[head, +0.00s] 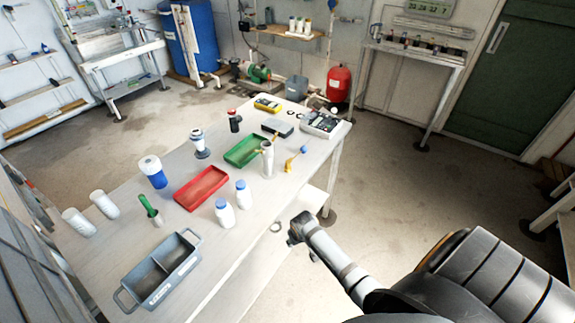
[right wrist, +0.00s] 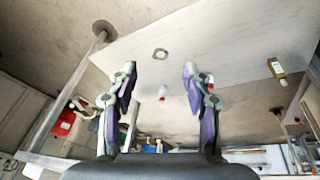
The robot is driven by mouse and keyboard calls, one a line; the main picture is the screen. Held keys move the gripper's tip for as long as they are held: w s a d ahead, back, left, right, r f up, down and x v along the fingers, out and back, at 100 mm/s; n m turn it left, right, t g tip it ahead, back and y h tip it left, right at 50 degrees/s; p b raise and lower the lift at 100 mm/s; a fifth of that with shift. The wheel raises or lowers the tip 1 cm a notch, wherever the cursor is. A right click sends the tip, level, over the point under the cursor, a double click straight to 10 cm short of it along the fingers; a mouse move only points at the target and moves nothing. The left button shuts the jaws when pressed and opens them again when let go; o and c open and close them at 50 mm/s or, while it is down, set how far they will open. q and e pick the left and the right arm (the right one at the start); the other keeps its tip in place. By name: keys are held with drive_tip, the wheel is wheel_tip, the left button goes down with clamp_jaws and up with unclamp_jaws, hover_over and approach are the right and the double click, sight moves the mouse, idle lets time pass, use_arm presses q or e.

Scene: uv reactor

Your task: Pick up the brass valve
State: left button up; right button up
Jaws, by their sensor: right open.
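A small brass-yellow piece with a blue knob (head: 291,162), apparently the brass valve, lies near the right edge of the tabletop, beside a pale cylinder holding brass-coloured tools. My right gripper (head: 298,230) is off the table's right side, apart from that piece; its fingers are too small to make out in the head view. In the right wrist view my right gripper (right wrist: 159,68) has its two fingers spread, with nothing held between them. I cannot clearly identify the valve in the right wrist view. My left gripper is not in view.
On the table (head: 120,237) stand a red tray (head: 202,188), a green tray (head: 243,151), a grey divided caddy (head: 165,270) and several bottles. The floor right of the table is clear.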

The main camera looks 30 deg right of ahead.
drive_tip(key=w+r+t+p, duration=0.1)
drive_tip(key=w+r, duration=0.2)
drive_tip(key=r, duration=0.5)
drive_tip(key=w+r, duration=0.3)
drive_tip(key=r, duration=0.5)
drive_tip(key=m, duration=0.5)
approach(288, 162)
drive_tip(key=shift+h, duration=0.3)
drive_tip(key=shift+x, duration=2.9)
drive_tip(key=x, duration=0.2)
drive_tip(key=b+x, duration=0.1)
drive_tip(key=shift+w+a+f, duration=0.15)
drive_tip(key=shift+a+f, duration=0.05)
drive_tip(key=shift+f, duration=0.2)
drive_tip(key=shift+w+d+f, duration=0.1)
drive_tip(key=shift+w+f, duration=0.15)
drive_tip(key=shift+f, duration=0.15)
drive_tip(key=shift+r, duration=0.1)
drive_tip(key=shift+c, duration=0.2)
clamp_jaws()
